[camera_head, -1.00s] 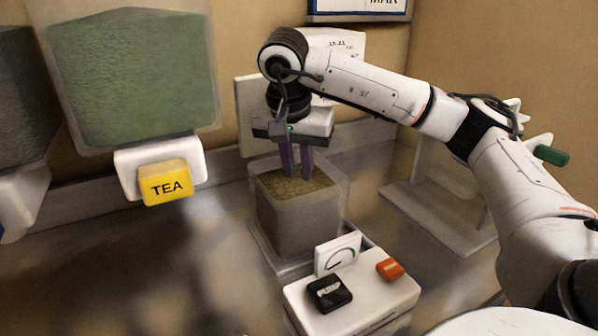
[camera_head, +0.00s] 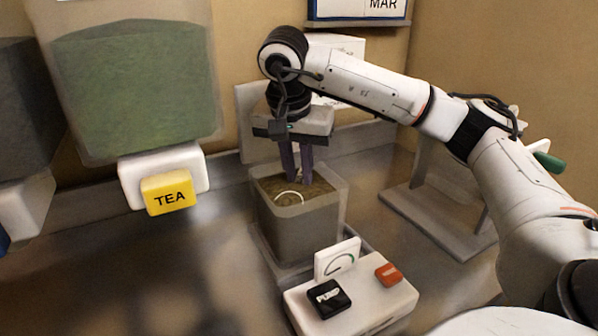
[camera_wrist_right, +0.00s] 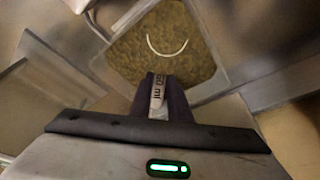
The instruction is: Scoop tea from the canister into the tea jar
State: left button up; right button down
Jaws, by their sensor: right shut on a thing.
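An open, clear square container (camera_head: 297,230) of brownish-green tea stands in the middle of the head view, low in front of the back wall. My right gripper (camera_head: 296,178) points down over it, with its fingertips at the tea. It is shut on the scoop's pale handle (camera_wrist_right: 158,92), which bears "ml" lettering. A thin pale curved rim (camera_wrist_right: 166,56) shows in the tea beyond the fingers, and in the head view (camera_head: 288,193); the rest of the scoop is hidden. A large clear bin (camera_head: 135,90) of green tea with a yellow TEA label (camera_head: 171,192) is at upper left. The left gripper is out of view.
A white box (camera_head: 365,296) with a dial plate (camera_head: 337,260), a black button and a red button stands just in front of the container. A grey stand (camera_head: 430,220) is to the right. Counter at the lower left is clear.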

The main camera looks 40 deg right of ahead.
aim_at(299, 182)
jog(key=shift+r+p, duration=0.6)
jog(key=shift+r, duration=0.35)
notch_tip(299, 182, up, 4)
jog(key=p, duration=0.3)
jog(key=shift+p, duration=0.35)
notch_tip(299, 182, up, 4)
jog(key=shift+r, duration=0.25)
jog(key=y, duration=0.1)
jog(key=r+g+y, duration=0.1)
jog(key=y, duration=0.1)
jog(key=shift+g, duration=0.3)
jog(key=shift+s, duration=0.1)
